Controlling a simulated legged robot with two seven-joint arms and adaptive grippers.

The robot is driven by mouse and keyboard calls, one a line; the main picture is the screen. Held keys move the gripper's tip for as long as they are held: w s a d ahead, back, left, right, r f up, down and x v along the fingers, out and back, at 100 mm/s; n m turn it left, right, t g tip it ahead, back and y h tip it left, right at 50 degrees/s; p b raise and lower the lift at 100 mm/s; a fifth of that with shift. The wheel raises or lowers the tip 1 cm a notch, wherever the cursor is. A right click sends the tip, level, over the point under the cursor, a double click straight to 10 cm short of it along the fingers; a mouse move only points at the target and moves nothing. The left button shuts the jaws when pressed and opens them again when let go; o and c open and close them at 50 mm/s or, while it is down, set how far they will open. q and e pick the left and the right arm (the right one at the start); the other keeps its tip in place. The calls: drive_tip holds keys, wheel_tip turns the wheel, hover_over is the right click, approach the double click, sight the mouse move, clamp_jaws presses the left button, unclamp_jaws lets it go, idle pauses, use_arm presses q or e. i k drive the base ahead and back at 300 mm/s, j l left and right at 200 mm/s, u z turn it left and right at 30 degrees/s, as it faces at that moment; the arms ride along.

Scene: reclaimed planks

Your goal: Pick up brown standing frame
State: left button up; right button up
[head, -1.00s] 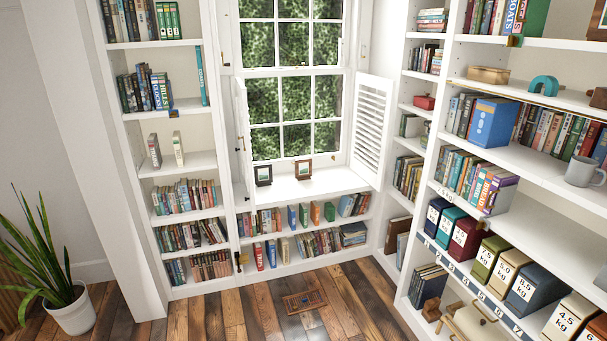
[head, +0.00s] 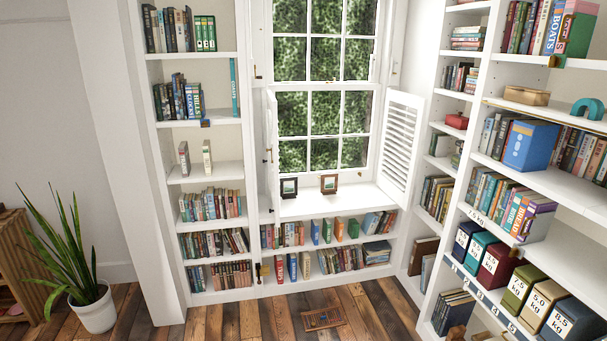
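The brown standing frame (head: 329,184) stands upright on the white window sill (head: 345,198), right of the middle of the sill. A dark, nearly black standing frame (head: 289,188) stands to its left, with a gap between them. Neither of my grippers shows in the head view. Nothing touches the brown frame.
An open white shutter (head: 401,142) stands right of the sill, and another panel (head: 273,155) stands at its left. Bookshelves line both sides. A patterned brown object (head: 323,318) lies on the plank floor below the window. A potted plant (head: 93,308) stands at left.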

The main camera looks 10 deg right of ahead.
sight(329, 182)
drive_tip(key=i+l+z, duration=0.25)
drive_tip(key=i+l, duration=0.15)
drive_tip(key=i, duration=0.25)
drive_tip(key=i+l+z, duration=0.25)
drive_tip(key=i, duration=0.4)
drive_tip(key=i+l+z, duration=0.2)
drive_tip(key=i, duration=0.5)
drive_tip(key=j, duration=0.1)
